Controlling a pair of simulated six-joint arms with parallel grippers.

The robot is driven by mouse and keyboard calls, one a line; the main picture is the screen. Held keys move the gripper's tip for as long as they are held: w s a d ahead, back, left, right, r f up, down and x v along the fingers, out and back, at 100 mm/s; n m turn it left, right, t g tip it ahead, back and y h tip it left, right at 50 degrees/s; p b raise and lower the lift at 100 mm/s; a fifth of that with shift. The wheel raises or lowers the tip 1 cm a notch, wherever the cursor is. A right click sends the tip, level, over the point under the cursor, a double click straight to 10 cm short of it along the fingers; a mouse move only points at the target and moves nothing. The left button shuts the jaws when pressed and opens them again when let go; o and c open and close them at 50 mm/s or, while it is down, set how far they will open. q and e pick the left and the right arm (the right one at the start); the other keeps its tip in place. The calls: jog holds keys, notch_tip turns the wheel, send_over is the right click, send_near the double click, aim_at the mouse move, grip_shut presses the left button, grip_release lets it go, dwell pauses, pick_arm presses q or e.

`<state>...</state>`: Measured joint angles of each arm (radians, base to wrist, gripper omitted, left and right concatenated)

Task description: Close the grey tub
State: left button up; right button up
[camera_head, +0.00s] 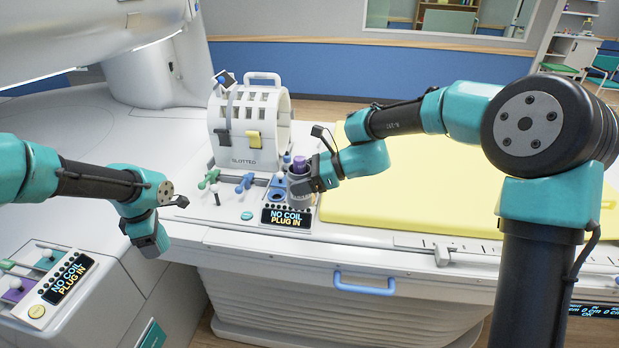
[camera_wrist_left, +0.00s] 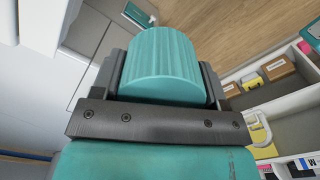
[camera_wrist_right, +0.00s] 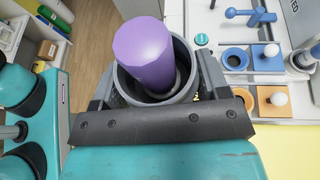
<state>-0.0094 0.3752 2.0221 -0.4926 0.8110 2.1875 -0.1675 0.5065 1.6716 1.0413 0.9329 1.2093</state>
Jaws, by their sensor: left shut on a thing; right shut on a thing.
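My left gripper (camera_head: 152,238) hangs at the left over the front edge of the bed, well apart from the tub. In the left wrist view it is shut on a ribbed teal round lid (camera_wrist_left: 163,72). My right gripper (camera_head: 308,184) is shut on the grey tub (camera_head: 298,191), with its fingers on either side of the tub's wall. The tub's open rim also shows in the right wrist view (camera_wrist_right: 187,92). A purple cylinder (camera_wrist_right: 143,55) stands inside the tub and sticks out above the rim. I cannot tell whether the tub touches the surface below.
A white slotted coil (camera_head: 250,135) stands behind the tub. Coloured plugs, sockets and a "NO COIL" display (camera_head: 287,217) sit close around it. A yellow pad (camera_head: 420,190) covers the bed at the right. A blue handle (camera_head: 364,285) is on the bed's front.

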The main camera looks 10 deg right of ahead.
jog(key=shift+s+a+r, duration=0.1)
jog(key=shift+a, duration=0.05)
jog(key=w+d+f+m+t+h, duration=0.1)
jog(key=d+f+m+t, duration=0.3)
jog(key=d, duration=0.9)
notch_tip(320, 180, down, 2)
jog(key=shift+w+f+h, duration=0.1)
jog(key=shift+w+h, duration=0.2)
jog(key=shift+w, duration=0.2)
jog(key=shift+w, duration=0.1)
jog(key=w+d, duration=0.2)
jog(key=w, duration=0.5)
jog(key=w+d+f, duration=0.1)
jog(key=w+d, duration=0.1)
jog(key=w, duration=0.6)
jog(key=shift+d+f, duration=0.2)
jog(key=shift+d, duration=0.05)
jog(key=shift+w, duration=0.1)
jog(key=shift+f, duration=0.1)
jog(key=shift+f, duration=1.65)
